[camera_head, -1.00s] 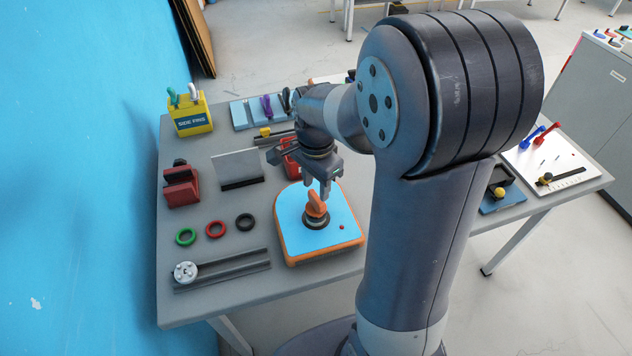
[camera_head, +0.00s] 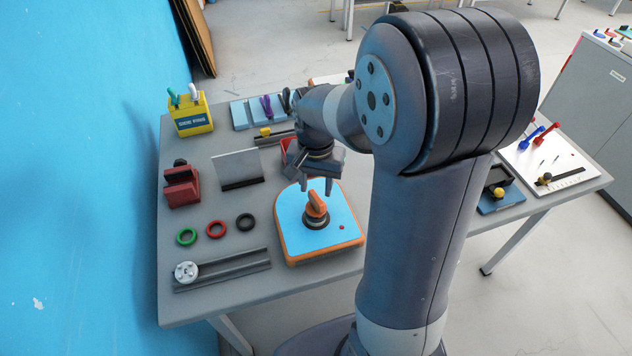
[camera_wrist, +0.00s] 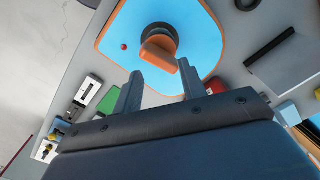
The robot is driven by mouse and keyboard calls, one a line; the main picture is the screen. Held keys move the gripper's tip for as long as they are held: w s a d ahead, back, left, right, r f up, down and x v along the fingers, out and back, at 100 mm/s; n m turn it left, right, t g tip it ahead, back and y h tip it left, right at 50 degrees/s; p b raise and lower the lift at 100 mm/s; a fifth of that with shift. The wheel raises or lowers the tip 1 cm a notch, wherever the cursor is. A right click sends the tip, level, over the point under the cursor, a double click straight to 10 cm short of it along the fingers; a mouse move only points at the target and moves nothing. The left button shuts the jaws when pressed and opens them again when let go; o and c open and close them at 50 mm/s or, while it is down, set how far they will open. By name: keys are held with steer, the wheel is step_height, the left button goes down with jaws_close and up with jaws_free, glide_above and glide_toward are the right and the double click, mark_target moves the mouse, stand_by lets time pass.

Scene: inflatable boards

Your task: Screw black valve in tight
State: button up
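The black valve (camera_head: 316,222) is a round black collar with an upright orange handle (camera_head: 316,203). It sits upright in the light-blue inflatable board (camera_head: 342,222), which has an orange edge. In the wrist view the black collar (camera_wrist: 160,32) shows behind the orange handle (camera_wrist: 160,52). My gripper (camera_head: 317,188) is open and empty, just beyond the handle in the head view. In the wrist view its two fingers (camera_wrist: 160,82) point toward the valve, apart from each other, with nothing between their tips. I cannot tell how deep the valve is seated.
Green (camera_head: 186,236), red (camera_head: 216,229) and black (camera_head: 245,222) rings lie left of the board. A grey rail (camera_head: 235,264) lies in front of them. A red vise-like block (camera_head: 181,185) and a yellow holder (camera_head: 190,115) stand farther left. A red bin (camera_head: 287,150) is partly hidden behind my gripper.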

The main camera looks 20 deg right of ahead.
mark_target(316, 197)
steer(key=shift+n, duration=0.4)
steer(key=n, duration=0.3)
steer(key=shift+n, duration=0.5)
steer(key=n, duration=0.3)
steer(key=shift+n, duration=0.4)
steer(key=shift+f, duration=0.1)
steer(key=shift+f+b, duration=1.85)
steer(key=shift+f, duration=0.75)
